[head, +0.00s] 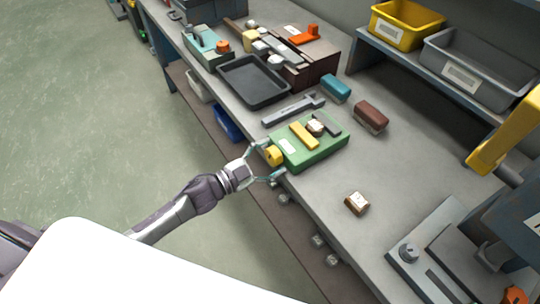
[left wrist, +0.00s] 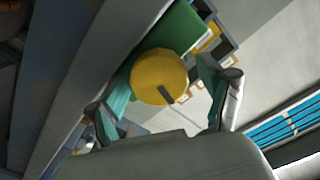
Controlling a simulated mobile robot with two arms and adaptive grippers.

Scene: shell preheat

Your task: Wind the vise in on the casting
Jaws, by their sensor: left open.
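The green vise (head: 327,150) sits at the bench's front edge, with a yellow jaw bar (head: 304,136) and a dark jaw bar (head: 327,124) on top. A small pale-topped brown casting (head: 315,128) sits between the bars; I cannot tell if both touch it. The vise's round yellow knob (head: 273,155) faces the aisle and fills the middle of the left wrist view (left wrist: 159,77), with a dark slot low on its face. My left gripper (head: 272,161) is open, its teal-padded fingers on either side of the knob. Contact is not clear. My right gripper is not seen.
A similar small casting (head: 356,203) lies alone on the bench. A grey wrench-like bar (head: 293,109), a black tray (head: 254,80), a teal block (head: 336,88) and a brown block (head: 371,116) lie behind the vise. A blue machine (head: 510,225) stands at right.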

